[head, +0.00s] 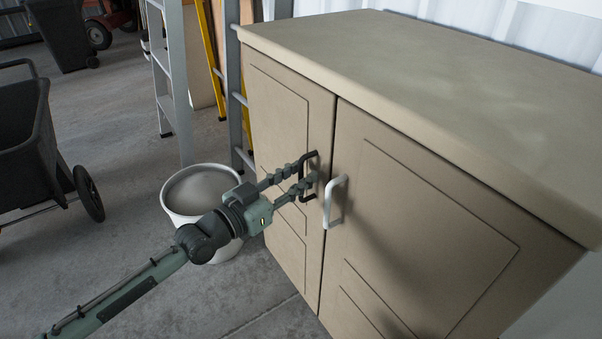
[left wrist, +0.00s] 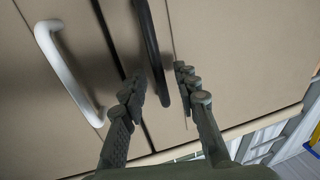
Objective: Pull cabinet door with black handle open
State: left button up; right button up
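The beige cabinet has two doors that both look closed. The left door (head: 280,120) carries the black handle (head: 314,158). The right door (head: 420,220) carries a white handle (head: 336,201). My left gripper (head: 308,174) reaches the black handle from the front. In the left wrist view, the black handle (left wrist: 151,45) runs between the two spread fingers of my left gripper (left wrist: 160,83), with a visible gap on at least the right side. Whether the left finger touches the handle I cannot tell. The white handle (left wrist: 66,70) is left of the fingers there. My right gripper is not in view.
A white bucket (head: 180,213) stands on the floor by the cabinet's left door, beneath my left forearm. Ladders (head: 174,70) lean behind it. A black wheeled cart (head: 25,145) stands at the far left. Open concrete floor lies between cart and bucket.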

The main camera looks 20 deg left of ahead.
pick_arm(q)
jog(key=shift+w+d, duration=0.2)
jog(key=shift+w, duration=0.25)
jog(key=shift+c, duration=0.6)
grip_shut()
